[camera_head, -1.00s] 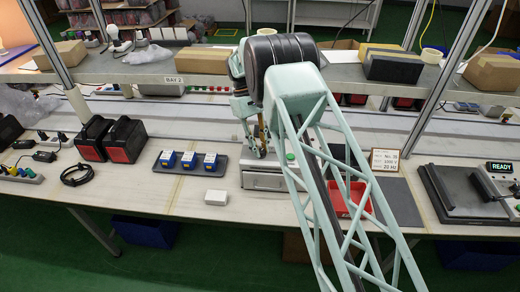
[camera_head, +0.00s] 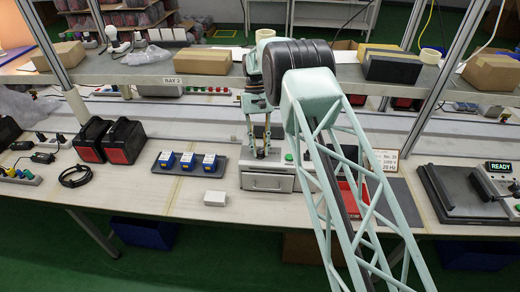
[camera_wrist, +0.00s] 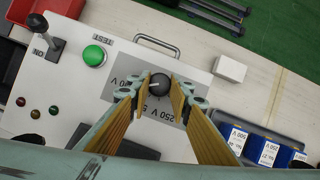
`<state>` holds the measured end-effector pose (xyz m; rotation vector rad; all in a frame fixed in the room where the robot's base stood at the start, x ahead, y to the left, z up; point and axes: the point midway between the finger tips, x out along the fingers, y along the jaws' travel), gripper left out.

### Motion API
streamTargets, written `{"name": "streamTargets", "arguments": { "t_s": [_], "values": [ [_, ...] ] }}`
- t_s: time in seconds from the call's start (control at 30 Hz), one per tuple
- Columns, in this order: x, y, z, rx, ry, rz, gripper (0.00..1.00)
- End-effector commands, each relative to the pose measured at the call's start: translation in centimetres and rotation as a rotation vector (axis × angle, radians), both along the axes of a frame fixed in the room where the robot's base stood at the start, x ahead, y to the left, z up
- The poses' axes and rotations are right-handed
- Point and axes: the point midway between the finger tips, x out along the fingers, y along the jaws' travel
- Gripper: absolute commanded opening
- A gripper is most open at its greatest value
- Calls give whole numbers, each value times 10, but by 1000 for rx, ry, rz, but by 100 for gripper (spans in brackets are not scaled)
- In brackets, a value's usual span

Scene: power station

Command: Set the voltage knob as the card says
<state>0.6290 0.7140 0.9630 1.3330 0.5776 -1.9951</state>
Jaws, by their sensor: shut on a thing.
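The dark round voltage knob (camera_wrist: 160,83) sits on a grey scale plate (camera_wrist: 178,106) of the white test unit (camera_wrist: 70,118). Its white pointer mark faces left in the wrist view. A "250 V" print shows below the knob; other marks are partly covered by the fingers. My gripper (camera_wrist: 160,88) is shut on the knob, one finger on either side. In the head view my gripper (camera_head: 261,148) reaches down onto the unit (camera_head: 268,182). The card (camera_head: 386,160) stands right of the unit, partly hidden by my arm; its small print is hard to read.
A green button (camera_wrist: 94,55) and a black lever (camera_wrist: 44,45) are beside the knob. A small white box (camera_head: 215,198) and a tray with blue units (camera_head: 188,162) lie to the left. A red bin (camera_head: 352,196) is right. The shelf (camera_head: 150,78) crosses behind.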

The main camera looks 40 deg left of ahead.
Motion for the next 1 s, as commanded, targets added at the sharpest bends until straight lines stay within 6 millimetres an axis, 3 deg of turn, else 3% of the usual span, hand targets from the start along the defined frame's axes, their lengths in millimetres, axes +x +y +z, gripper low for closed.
{"name": "streamTargets", "arguments": {
  "t_s": [0.17, 0.2, 0.37, 0.77, 1.0],
  "values": [
    [0, 0, 0, 0, 0, 0, 8],
    [0, 0, 0, 0, 0, 0, 20],
    [0, 0, 0, 0, 0, 1, 32],
    [1, 1, 2, 0, 0, 1, 32],
    [5, 5, 15, 2, -1, 1, 32]
  ]
}}
